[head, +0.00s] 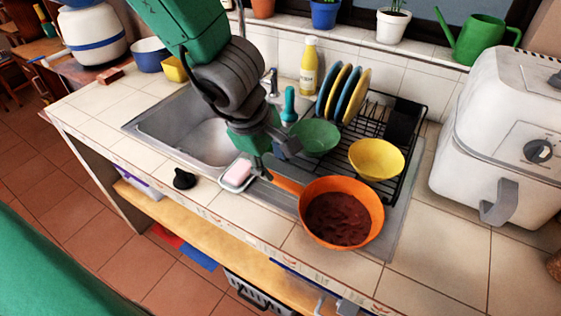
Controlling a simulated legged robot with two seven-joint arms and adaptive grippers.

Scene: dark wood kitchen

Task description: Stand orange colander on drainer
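The orange colander (372,222) has a round bowl with a dark reddish-brown inside and an orange handle pointing left. It is in the lower middle of the head view, open side up, overlapping the front of the drainer. I cannot tell whether its base touches anything. My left gripper (265,172) comes down from above and its fingers close at the end of the handle. The black wire drainer (409,148) stands right of the sink, holding several blue and yellow plates (343,93), a green bowl (315,137) and a yellow bowl (376,158). My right gripper is not in view.
The steel sink (160,128) is left of the drainer. A soap dish with pink soap (238,172) and a black item (184,179) sit near the front edge. A yellow bottle (308,68) stands behind. A white air fryer (500,130) blocks the right.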

